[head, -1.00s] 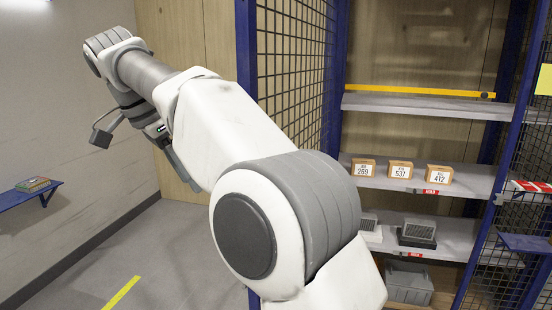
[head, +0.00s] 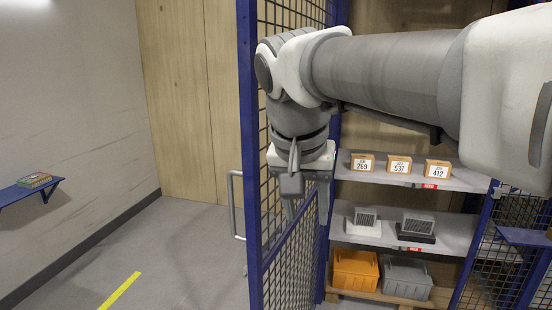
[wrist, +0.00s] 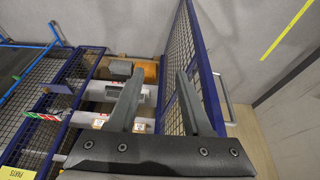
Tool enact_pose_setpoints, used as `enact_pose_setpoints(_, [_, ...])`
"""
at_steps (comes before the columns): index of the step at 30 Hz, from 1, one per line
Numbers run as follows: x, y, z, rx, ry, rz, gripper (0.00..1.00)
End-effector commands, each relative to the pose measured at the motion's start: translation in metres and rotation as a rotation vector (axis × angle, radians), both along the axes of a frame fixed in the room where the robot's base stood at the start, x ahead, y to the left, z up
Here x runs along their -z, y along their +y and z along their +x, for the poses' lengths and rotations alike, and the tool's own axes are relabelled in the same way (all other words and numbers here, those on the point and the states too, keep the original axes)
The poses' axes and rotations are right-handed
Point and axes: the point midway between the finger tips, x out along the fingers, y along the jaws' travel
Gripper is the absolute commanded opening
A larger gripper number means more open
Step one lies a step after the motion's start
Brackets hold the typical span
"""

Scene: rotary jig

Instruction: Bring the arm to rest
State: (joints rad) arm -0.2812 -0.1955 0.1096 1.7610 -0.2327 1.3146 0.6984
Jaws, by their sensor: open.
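My gripper (head: 308,205) hangs pointing down in the head view, in front of the blue mesh partition and just left of the shelves. In the wrist view its two grey fingers (wrist: 155,100) are spread apart with nothing between them. My arm reaches in from the right edge of the head view, with its forearm nearly level across the top. The far part of the upper shelf area is hidden behind it.
The blue mesh partition (head: 252,150) stands close behind my gripper. Shelves hold labelled boxes (head: 399,165), two grilled units (head: 417,228), an orange bin (head: 356,270) and a grey bin (head: 406,277). A small wall shelf (head: 22,193) is at left. The floor at left is clear.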

Motion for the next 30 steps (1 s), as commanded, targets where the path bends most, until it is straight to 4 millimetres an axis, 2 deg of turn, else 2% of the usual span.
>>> enact_pose_setpoints(1, [0.011, -0.016, -0.014, -0.021, -0.006, 0.003, 0.50])
enact_pose_setpoints(6, [0.052, -0.055, -0.056, -0.127, -0.037, 0.016, 0.50])
enact_pose_setpoints(9, [0.079, -0.072, -0.080, -0.179, -0.064, 0.020, 0.50])
enact_pose_setpoints(15, [0.123, -0.090, -0.115, -0.255, -0.115, 0.018, 0.50])
enact_pose_setpoints(21, [0.140, -0.094, -0.126, -0.283, -0.136, 0.013, 0.50])
enact_pose_setpoints(30, [0.140, -0.094, -0.126, -0.285, -0.135, 0.013, 0.50])
